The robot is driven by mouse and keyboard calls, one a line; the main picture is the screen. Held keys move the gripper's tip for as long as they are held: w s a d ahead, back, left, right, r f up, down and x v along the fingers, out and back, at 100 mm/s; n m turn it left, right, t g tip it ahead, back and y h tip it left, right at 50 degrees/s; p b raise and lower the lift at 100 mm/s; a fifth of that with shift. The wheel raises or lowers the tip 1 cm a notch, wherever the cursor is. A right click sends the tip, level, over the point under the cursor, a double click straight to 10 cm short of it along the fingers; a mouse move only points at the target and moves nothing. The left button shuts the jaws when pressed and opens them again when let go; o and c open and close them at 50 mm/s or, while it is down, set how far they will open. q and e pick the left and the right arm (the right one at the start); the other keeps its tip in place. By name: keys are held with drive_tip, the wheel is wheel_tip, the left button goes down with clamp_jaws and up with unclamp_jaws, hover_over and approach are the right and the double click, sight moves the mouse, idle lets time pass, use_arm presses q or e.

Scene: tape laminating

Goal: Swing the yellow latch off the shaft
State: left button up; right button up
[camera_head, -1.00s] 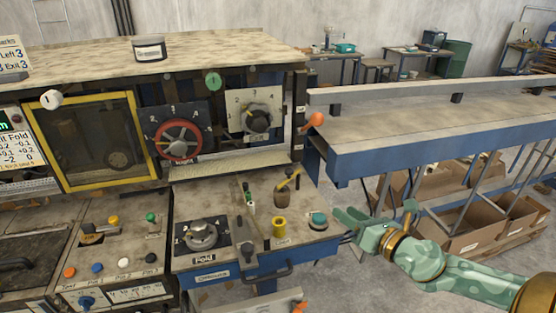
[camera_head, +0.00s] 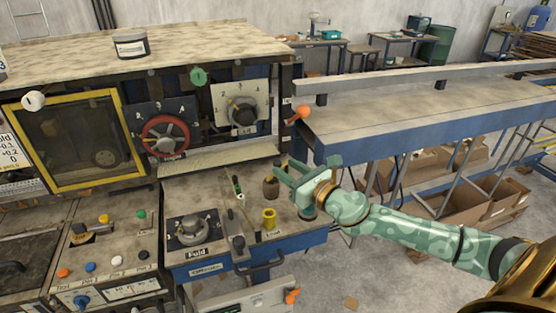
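My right gripper (camera_head: 283,170) reaches in from the right over the small fold table (camera_head: 211,190). Its two green fingers point left and look spread apart. They are right beside a brown, round shaft-like post (camera_head: 271,188), and I cannot tell whether they touch it. The yellow latch seen earlier on top of this post cannot be made out now; the fingers cover that spot. A separate yellow spool-shaped piece (camera_head: 268,218) stands in front of the post. My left gripper is not in view.
A green-handled tool (camera_head: 238,187) lies left of the post. The grey fold dial (camera_head: 190,227) is on the table's left. The machine panel with a red handwheel (camera_head: 165,137) rises behind. A blue-edged bench (camera_head: 400,130) stands at the right.

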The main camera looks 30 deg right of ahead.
sight(275, 163)
drive_tip(key=shift+w+a, duration=0.2)
drive_tip(key=shift+w, duration=0.9)
drive_tip(key=shift+w+a, duration=0.15)
drive_tip(key=shift+w, duration=0.95)
clamp_jaws()
drive_tip(key=m+h+p, duration=0.1)
drive_tip(key=p, duration=0.1)
drive_tip(key=w+m+h+p, duration=0.1)
drive_tip(key=h+p, duration=0.1)
drive_tip(key=m+h+p, duration=0.1)
drive_tip(key=h+p, duration=0.1)
drive_tip(key=shift+w+a+r, duration=0.15)
drive_tip(key=shift+a+r, duration=0.1)
drive_tip(key=shift+r, duration=0.1)
drive_tip(key=shift+w+f+m+h, duration=0.25)
drive_tip(key=shift+m+h, duration=0.45)
drive_tip(key=shift+h, duration=0.2)
unclamp_jaws()
